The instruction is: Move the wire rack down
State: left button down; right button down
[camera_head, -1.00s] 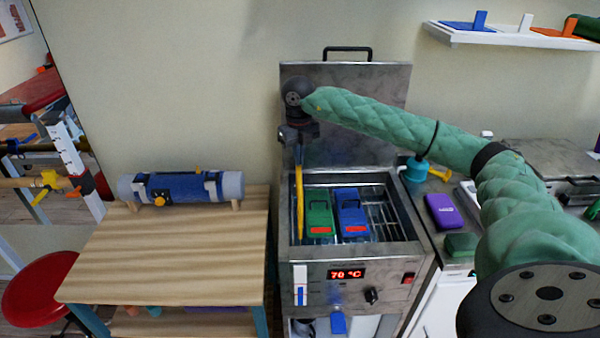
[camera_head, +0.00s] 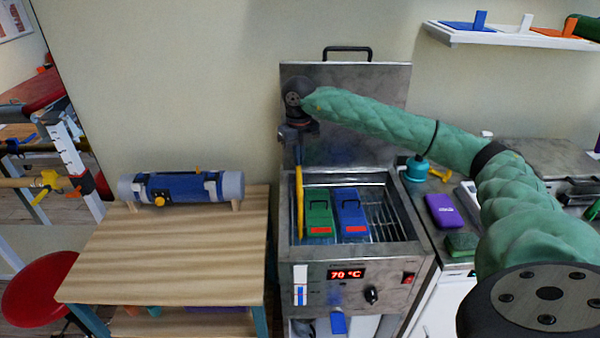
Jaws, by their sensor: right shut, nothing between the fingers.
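The wire rack (camera_head: 384,212) is inside the open steel tank, with its bars showing right of the packs. A green pack (camera_head: 319,214) and a blue pack (camera_head: 350,213) with red labels rest side by side on it. A yellow upright bar (camera_head: 299,203) stands at the tank's left side; I cannot tell whether it joins the rack. My right gripper (camera_head: 297,158) points down at the top of this bar. It is shut with nothing held, and its dark fingers are small and hard to make out. My left gripper is not in view.
The tank's raised lid (camera_head: 365,130) stands behind my right arm. A wooden table (camera_head: 175,255) with a blue roller (camera_head: 180,187) is at left, mostly clear. A counter at right holds a purple box (camera_head: 443,210) and a teal bottle (camera_head: 417,168). A red stool (camera_head: 40,290) stands at far left.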

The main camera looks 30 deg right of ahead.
jog(key=shift+f+b, duration=0.8)
jog(key=shift+f, duration=0.65)
notch_tip(320, 180, up, 9)
jog(key=p, duration=0.2)
jog(key=shift+p, duration=0.3)
dwell(0.6)
dwell(1.5)
